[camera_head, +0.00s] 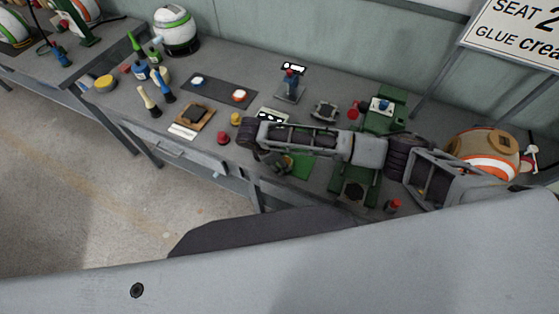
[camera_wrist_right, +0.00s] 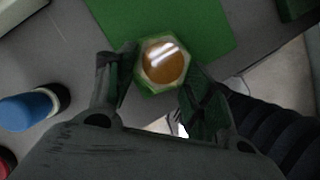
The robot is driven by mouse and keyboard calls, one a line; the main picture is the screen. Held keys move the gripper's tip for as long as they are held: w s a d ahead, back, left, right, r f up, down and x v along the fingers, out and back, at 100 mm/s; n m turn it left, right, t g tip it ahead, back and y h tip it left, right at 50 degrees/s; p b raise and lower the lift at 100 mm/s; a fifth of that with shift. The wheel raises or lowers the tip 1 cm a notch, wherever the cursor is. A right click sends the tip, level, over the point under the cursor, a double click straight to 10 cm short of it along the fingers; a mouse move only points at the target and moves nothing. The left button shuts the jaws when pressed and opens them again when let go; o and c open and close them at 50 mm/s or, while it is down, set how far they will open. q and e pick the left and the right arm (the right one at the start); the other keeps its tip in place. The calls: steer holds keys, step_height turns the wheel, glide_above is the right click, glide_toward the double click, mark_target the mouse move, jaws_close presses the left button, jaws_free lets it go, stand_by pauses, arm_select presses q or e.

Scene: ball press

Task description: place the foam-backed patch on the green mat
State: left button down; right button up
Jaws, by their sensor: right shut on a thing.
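The patch (camera_wrist_right: 164,64) is a small hexagonal piece with a green rim and a shiny amber round face in the right wrist view. My right gripper (camera_wrist_right: 160,76) is shut on it, with one dark finger on each side. The green mat (camera_wrist_right: 170,18) lies just beyond the patch, which overlaps the mat's near edge in this view. I cannot tell whether they touch. In the head view the mat (camera_head: 301,166) is partly hidden by my right arm, and my right gripper (camera_head: 274,160) is at its left side. The patch is not distinguishable there. My left gripper is not in view.
A blue-and-white cylinder (camera_wrist_right: 32,107) is left of the gripper in the wrist view. In the head view, a red knob (camera_head: 223,138) and a wooden tray (camera_head: 208,117) are to the left. A green press (camera_head: 354,184) stands to the right. The bench's front edge is close.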

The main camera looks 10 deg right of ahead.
steer(key=shift+f, duration=0.1)
steer(key=o, duration=0.9)
steer(key=shift+c, duration=0.2)
steer(key=v, duration=1.2)
steer(key=shift+d, duration=0.1)
